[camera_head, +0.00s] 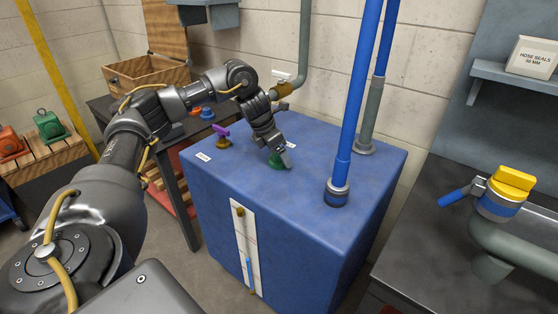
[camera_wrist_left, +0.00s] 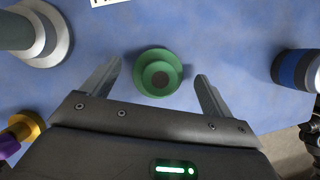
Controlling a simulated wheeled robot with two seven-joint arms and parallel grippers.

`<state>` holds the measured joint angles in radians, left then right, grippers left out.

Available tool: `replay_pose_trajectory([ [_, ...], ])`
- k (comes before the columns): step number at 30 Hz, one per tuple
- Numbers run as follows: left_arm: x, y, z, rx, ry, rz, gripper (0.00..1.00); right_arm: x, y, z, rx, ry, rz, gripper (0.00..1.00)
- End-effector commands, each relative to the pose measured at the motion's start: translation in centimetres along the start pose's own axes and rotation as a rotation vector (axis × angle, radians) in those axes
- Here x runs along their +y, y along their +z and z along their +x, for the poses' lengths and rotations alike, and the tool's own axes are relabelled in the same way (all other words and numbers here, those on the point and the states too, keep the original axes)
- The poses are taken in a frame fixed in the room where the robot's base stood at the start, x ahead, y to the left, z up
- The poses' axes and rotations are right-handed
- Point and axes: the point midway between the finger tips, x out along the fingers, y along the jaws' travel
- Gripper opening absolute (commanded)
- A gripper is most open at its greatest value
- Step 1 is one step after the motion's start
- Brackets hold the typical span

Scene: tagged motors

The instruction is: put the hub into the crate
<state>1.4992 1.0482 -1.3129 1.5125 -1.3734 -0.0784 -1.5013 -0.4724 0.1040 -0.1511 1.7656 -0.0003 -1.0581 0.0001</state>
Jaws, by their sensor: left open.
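A round green stepped piece (camera_head: 275,162), which looks like the hub, sits on top of the blue block (camera_head: 320,145). In the left wrist view the green hub (camera_wrist_left: 158,62) stands between the two fingers, with a gap on each side. My left gripper (camera_head: 283,160) is open and low over the block at the hub, partly hiding it in the head view. The fingers also show in the left wrist view (camera_wrist_left: 159,70). The wooden crate (camera_head: 150,85) stands open on a dark table at the back left; its inside is mostly hidden. My right gripper is not in view.
Blue pipes (camera_head: 358,100) rise from the block right of the hub. A purple-handled brass valve (camera_head: 222,139) stands to its left. Small orange (camera_head: 195,112) and blue (camera_head: 207,114) pieces lie near the crate. A yellow-capped pipe (camera_head: 510,182) stands at the right.

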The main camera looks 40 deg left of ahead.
Motion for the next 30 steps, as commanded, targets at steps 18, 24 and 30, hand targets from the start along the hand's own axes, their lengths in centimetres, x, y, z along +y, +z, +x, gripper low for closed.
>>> replay_pose_trajectory([
  [18,0.06,-0.01,1.35,-0.001,0.001,0.000,0.56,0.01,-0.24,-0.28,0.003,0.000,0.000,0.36],
  [24,0.06,-0.01,1.34,-0.001,0.001,0.000,0.30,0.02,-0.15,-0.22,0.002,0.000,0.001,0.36],
  [30,0.06,0.08,1.26,-0.004,0.001,0.000,0.18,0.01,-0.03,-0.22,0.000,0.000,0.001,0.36],
])
